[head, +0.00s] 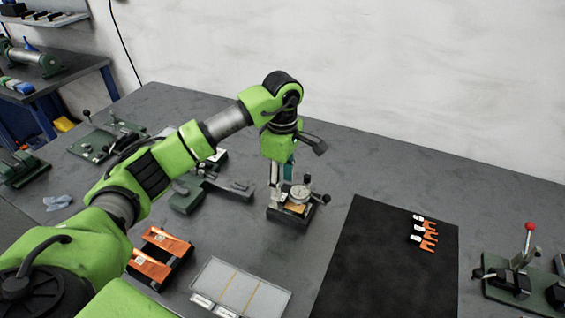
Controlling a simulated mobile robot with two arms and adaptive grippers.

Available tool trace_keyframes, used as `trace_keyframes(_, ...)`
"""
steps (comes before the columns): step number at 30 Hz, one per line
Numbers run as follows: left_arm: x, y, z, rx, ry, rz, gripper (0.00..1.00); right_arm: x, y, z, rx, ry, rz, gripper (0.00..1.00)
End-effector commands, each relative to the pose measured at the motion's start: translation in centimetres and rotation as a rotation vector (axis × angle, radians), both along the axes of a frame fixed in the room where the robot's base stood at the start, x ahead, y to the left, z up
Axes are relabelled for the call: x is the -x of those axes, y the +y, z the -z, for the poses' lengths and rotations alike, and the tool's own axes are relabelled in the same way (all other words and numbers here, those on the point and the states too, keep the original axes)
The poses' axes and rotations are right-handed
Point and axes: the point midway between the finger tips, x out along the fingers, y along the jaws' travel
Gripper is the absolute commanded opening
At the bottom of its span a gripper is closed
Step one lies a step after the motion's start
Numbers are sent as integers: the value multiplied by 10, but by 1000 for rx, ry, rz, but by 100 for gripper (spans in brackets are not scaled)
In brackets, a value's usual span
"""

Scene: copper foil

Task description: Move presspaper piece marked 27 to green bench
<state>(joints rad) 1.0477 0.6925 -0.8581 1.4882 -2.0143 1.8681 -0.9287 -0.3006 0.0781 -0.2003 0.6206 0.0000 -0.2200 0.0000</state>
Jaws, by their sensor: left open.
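My left arm reaches in from the left. Its gripper (281,182) is open and points down at a dial gauge stand (290,211), close beside the round dial. A small tan-orange piece (297,208) lies on the stand below the dial, partly hidden by it. I cannot read a 27 on any piece or tell whether this one is presspaper. Several orange pieces with white tags (426,233) lie on a black mat (375,265). Green fixtures stand on the grey table, but I cannot tell which is the green bench. My right gripper is out of view.
An orange and black holder (160,258) and a pale divided tray (240,288) stand at the front. A green-based lever press (518,270) with a red knob stands at the right. Green tools (205,194) sit behind my left arm. The table between mat and back wall is clear.

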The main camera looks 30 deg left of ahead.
Motion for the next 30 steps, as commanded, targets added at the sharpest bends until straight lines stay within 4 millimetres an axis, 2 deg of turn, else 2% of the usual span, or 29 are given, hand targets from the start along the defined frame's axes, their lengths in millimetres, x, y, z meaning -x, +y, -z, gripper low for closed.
trace_keyframes(3,1,-1,20,0,4,0,44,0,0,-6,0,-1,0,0)
trace_keyframes(9,0,-1,42,2,1,0,44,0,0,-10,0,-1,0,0)
trace_keyframes(20,0,0,48,0,0,1,44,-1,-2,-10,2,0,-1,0)
trace_keyframes(21,0,0,48,1,0,1,42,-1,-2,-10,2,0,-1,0)
trace_keyframes(25,0,0,48,1,0,1,8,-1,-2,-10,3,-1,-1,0)
trace_keyframes(26,0,0,48,1,0,1,4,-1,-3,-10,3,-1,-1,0)
trace_keyframes(28,0,0,48,1,0,1,4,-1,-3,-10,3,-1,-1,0)
trace_keyframes(29,0,0,48,1,0,1,19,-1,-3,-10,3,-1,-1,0)
trace_keyframes(30,0,0,48,1,0,1,9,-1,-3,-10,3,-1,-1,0)
